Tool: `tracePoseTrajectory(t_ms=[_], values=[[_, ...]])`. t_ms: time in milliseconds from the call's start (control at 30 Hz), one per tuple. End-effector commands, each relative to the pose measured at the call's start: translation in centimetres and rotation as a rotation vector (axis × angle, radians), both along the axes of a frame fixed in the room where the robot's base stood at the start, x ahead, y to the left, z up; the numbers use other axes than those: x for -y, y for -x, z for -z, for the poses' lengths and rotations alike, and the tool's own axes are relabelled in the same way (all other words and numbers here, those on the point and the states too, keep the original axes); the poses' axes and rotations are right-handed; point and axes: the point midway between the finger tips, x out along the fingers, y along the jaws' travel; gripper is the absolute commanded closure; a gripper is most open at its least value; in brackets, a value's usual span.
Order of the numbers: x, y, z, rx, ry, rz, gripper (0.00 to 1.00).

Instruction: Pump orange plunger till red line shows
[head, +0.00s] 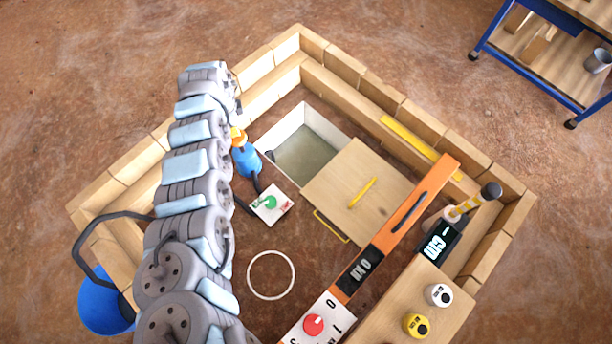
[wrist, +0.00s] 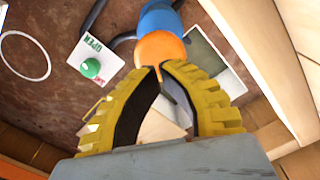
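The orange plunger (head: 238,136) tops a blue pump body (head: 246,162) at the pit's left side. In the wrist view the orange part (wrist: 158,46) lies just beyond my fingertips, with the blue body (wrist: 160,20) behind it. My gripper (wrist: 159,70) has yellow ridged fingers with dark inner pads. Its tips come almost together, with nothing clearly held between them; whether they touch the orange part I cannot tell. In the head view my arm hides most of the gripper. I see no red line on the pump.
A white plate with a green knob (head: 270,203) lies beside the pump. Wooden beams (head: 350,100) border the pit. An orange beam reading "0 kN" (head: 412,210), a red-knob panel (head: 313,325) and a "cm" display (head: 439,240) stand right. A blue cart (head: 560,75) is outside.

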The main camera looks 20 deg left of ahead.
Motion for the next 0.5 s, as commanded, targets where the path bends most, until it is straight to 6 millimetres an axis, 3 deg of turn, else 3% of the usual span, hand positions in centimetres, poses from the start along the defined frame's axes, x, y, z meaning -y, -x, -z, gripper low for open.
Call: tracePoseTrajectory(t_ms=[500], values=[[0.05,-0.04,0.66,0.000,0.000,0.001,1.00]])
